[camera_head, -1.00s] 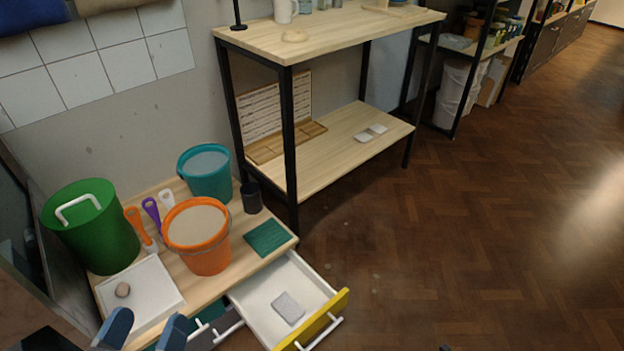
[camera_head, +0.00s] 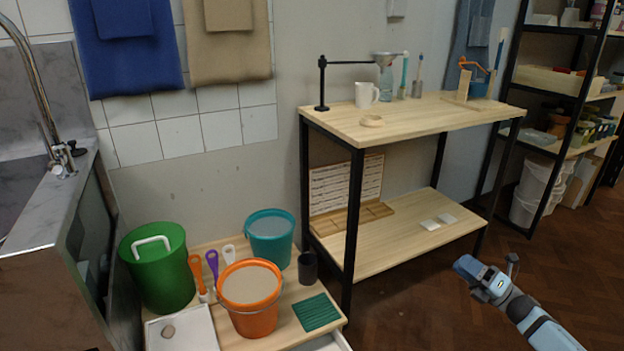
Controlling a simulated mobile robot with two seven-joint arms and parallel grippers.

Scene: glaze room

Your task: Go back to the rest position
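My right gripper (camera_head: 477,275) shows at the lower right in the head view, over the dark wood floor. Its arm comes in from the bottom right corner. It is apart from the shelf table and the low bench, and nothing shows in it. The angle does not let me tell whether its fingers are open or shut. My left gripper is out of view.
The low bench holds a green bin (camera_head: 159,268), an orange bucket (camera_head: 250,297), a teal bucket (camera_head: 270,238) and a green mat (camera_head: 317,312). A drawer (camera_head: 329,343) below stands partly out. The shelf table (camera_head: 413,118) stands behind. A sink (camera_head: 45,200) is at left.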

